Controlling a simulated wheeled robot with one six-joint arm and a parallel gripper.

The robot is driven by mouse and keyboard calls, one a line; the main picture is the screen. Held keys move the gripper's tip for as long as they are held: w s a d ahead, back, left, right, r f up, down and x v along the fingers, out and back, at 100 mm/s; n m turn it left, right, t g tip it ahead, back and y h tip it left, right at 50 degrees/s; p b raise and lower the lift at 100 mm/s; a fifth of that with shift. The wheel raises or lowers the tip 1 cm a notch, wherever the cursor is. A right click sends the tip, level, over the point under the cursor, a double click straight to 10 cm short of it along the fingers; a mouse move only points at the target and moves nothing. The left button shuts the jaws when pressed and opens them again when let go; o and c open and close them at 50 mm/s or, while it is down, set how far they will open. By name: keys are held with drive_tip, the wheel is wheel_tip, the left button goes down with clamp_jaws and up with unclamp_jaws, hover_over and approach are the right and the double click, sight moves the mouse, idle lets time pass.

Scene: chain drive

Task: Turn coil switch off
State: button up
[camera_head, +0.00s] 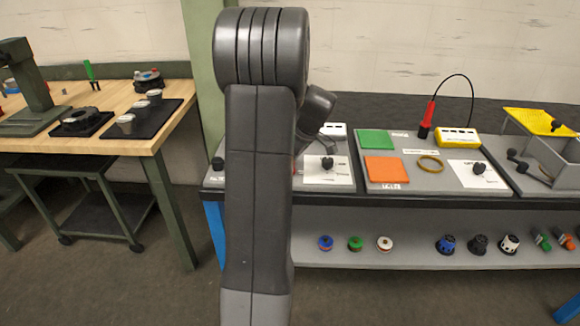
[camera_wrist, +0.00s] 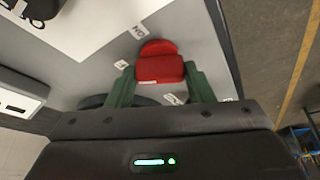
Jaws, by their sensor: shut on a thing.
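In the wrist view, a red switch knob (camera_wrist: 160,64) stands on the grey panel (camera_wrist: 205,48), with small white labels around it. I take it to be the coil switch; the label text is too small to read. My gripper (camera_wrist: 159,78) has its green fingers on both sides of the knob and is shut on it. Dark round parts show partly behind the fingers. In the head view, my arm hides the gripper and most of the red switch.
The workbench (camera_head: 425,200) carries a black knob (camera_head: 327,163) on a white plate, an orange pad (camera_head: 387,169), a green pad (camera_head: 376,140) and a yellow box (camera_head: 456,137). Several small parts sit on its lower shelf. A wooden table (camera_head: 165,117) stands at left, with floor between.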

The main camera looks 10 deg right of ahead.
drive_tip(key=n+g, duration=0.1)
drive_tip(key=n, duration=0.1)
drive_tip(key=n+g, duration=0.1)
drive_tip(key=n, duration=0.2)
drive_tip(key=shift+w+d+n+y+b, duration=0.1)
drive_tip(key=shift+w+n+y+b, duration=0.05)
drive_tip(key=shift+n+y+b, duration=0.2)
drive_tip(key=shift+c, duration=0.2)
drive_tip(key=shift+o, duration=0.2)
drive_tip(key=o, duration=1)
drive_tip(key=shift+c, duration=0.2)
drive_tip(key=v, duration=1.3)
drive_tip(key=shift+d+r+p, duration=0.3)
drive_tip(key=shift+r, duration=0.05)
